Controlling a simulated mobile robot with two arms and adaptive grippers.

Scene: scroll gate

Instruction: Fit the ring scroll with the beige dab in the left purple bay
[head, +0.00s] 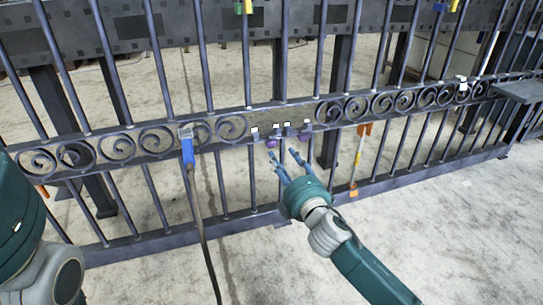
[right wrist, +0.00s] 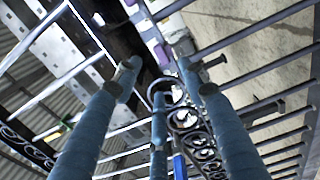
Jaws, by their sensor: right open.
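My right gripper (head: 287,160) is open, with its blue fingers raised just below the gap in the scroll row. Its fingers also show spread and empty in the right wrist view (right wrist: 160,95). The gap holds a beige-grey plate (head: 285,119), white marks and purple parts: one at its left (head: 272,142) and one at its right (head: 303,133). The purple strip also shows in the right wrist view (right wrist: 160,50). A dark ring (right wrist: 157,82) appears behind the middle finger, at the end of the scroll row. I cannot make out a beige dab. My left gripper is out of view.
The dark gate's scroll row (head: 120,147) runs on both sides of the gap. A blue clamp (head: 187,148) with a dark hanging rod grips the row at left. A grey ledge (head: 520,90) juts out far right. The floor in front is clear.

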